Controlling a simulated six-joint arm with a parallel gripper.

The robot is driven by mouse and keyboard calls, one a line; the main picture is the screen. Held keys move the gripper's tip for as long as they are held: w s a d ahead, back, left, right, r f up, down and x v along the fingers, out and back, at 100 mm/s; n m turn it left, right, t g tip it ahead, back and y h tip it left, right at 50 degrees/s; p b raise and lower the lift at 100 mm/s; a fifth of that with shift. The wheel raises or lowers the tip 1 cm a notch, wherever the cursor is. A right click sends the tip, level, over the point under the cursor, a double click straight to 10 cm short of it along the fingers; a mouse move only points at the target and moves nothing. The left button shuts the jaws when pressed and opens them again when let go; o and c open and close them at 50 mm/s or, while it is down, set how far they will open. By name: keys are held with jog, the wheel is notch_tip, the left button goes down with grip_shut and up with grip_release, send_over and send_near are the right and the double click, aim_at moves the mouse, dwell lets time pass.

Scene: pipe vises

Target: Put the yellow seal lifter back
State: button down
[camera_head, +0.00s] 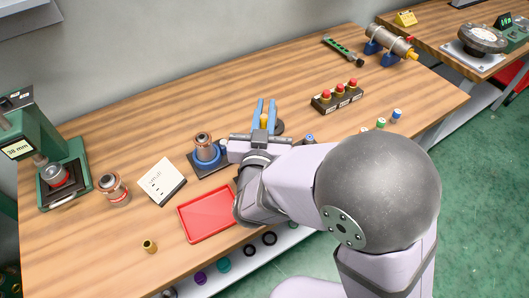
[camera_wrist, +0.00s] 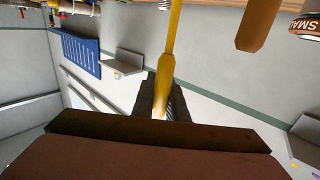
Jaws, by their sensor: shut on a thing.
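In the head view my gripper (camera_head: 265,112) is over the middle of the wooden bench, its two bluish fingers shut around the yellow seal lifter (camera_head: 264,120). Only a short yellow piece shows there between the fingers. In the wrist view the lifter (camera_wrist: 172,65) is a long yellow shaft running from the dark fingers to the top edge, where its end is cut off. The place where the lifter belongs cannot be made out. My own wrist and arm hide part of the bench.
A red tray (camera_head: 207,213), a white box (camera_head: 161,182) and a metal cylinder on a blue ring (camera_head: 206,152) stand left of my gripper. A block with red buttons (camera_head: 337,95) is to the right. A dark round base (camera_head: 278,128) is close beside the fingers.

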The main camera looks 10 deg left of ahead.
notch_tip(320, 180, down, 9)
dwell(0.8)
jog(key=shift+f, duration=0.15)
jog(key=c, duration=1.8)
grip_release()
jog(key=shift+o, duration=0.2)
jog(key=s+d+p, duration=0.1)
jog(key=s, duration=1.1)
jog(key=shift+d+r, duration=0.2)
